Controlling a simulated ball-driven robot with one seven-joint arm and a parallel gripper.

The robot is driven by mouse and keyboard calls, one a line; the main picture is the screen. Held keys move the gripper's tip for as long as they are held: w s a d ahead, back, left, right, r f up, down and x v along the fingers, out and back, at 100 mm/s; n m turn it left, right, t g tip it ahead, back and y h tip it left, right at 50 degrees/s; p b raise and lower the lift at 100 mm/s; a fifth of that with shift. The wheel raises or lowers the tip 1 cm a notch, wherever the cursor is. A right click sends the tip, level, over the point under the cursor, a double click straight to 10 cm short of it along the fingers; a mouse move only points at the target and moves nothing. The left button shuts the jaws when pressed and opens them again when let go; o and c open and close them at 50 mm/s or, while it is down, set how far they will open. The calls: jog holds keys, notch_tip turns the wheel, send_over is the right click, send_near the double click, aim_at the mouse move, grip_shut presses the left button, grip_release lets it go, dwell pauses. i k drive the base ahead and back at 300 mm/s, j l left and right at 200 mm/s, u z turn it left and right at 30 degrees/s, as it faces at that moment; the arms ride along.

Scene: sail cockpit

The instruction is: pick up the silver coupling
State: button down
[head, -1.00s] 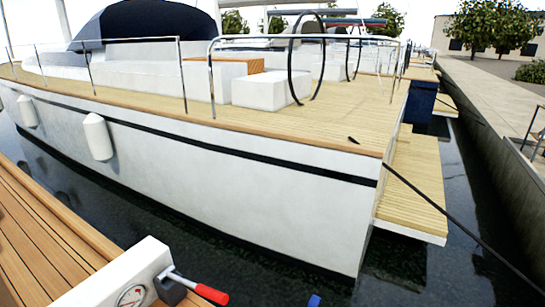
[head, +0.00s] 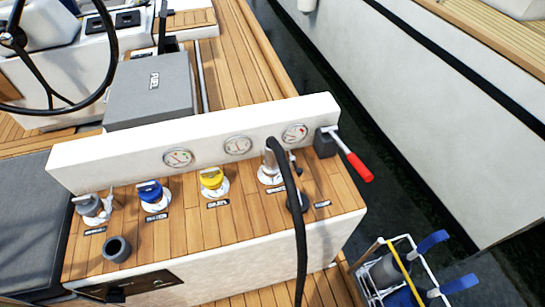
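The silver coupling (head: 268,164) stands upright on a round white deck fitting (head: 271,178), at the right of a row of fittings.
The teak console holds a yellow cap (head: 211,179), a blue cap (head: 150,192), a grey fitting (head: 90,205) and a dark ring (head: 117,249). A white gauge panel (head: 205,150) stands behind. A red-handled lever (head: 354,163) sticks out right. A steering wheel (head: 108,55) is upper left.

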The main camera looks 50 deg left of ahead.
aim_at(270, 166)
jog(key=i+j+u, duration=0.1)
jog(key=j, duration=0.3)
jog(key=i+j+u, duration=0.15)
jog(key=j, duration=0.25)
jog(key=i+j+u, duration=0.1)
jog(key=j, duration=0.3)
jog(key=i, duration=0.05)
